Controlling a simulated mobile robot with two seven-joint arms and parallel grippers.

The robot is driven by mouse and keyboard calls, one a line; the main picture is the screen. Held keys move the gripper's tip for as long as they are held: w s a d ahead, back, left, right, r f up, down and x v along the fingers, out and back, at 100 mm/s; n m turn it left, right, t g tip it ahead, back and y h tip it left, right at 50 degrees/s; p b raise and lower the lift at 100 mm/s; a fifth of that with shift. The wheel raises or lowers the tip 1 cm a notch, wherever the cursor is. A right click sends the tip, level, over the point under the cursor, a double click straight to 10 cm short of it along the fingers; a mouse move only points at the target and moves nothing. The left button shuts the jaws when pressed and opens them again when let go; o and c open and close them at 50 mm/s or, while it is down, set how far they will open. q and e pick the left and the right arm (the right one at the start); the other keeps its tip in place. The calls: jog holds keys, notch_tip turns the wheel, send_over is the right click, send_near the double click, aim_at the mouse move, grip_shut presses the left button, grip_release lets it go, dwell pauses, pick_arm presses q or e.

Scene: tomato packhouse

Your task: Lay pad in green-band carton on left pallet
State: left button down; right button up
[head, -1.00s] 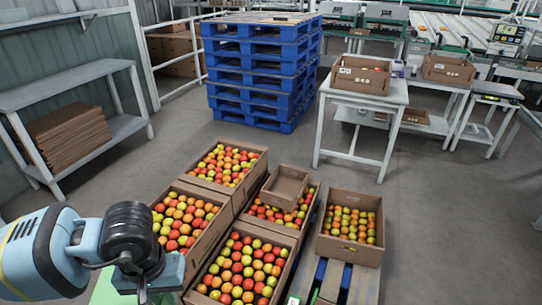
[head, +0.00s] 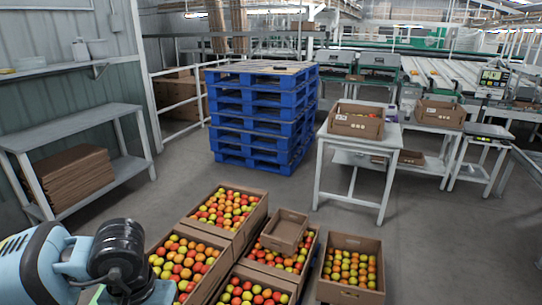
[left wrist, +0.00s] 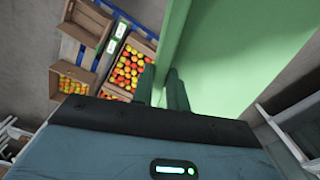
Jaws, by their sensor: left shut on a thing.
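My left gripper (left wrist: 162,88) is shut on a large flat light-green pad (left wrist: 235,55), which fills the upper right of the left wrist view. In the head view a sliver of the pad (head: 97,296) shows beside my left arm at lower left; the fingers are not visible there. Cartons of tomatoes stand in front, among them a far-left one (head: 257,217), a near-left one (head: 154,255) and a right one (head: 375,258). In the left wrist view a tomato carton (left wrist: 151,45) lies beside the pad. No green band can be made out on any carton. My right gripper is out of view.
A small empty carton (head: 284,231) sits on top of a tomato carton. A stack of blue pallets (head: 262,133), a white table (head: 350,140) with a carton (head: 357,122), and a grey shelf (head: 70,125) with flat cardboard stand behind. Floor between is clear.

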pick_arm(q)
jog(key=s+f, duration=0.4)
jog(key=f, duration=1.1)
jog(key=shift+s, duration=0.15)
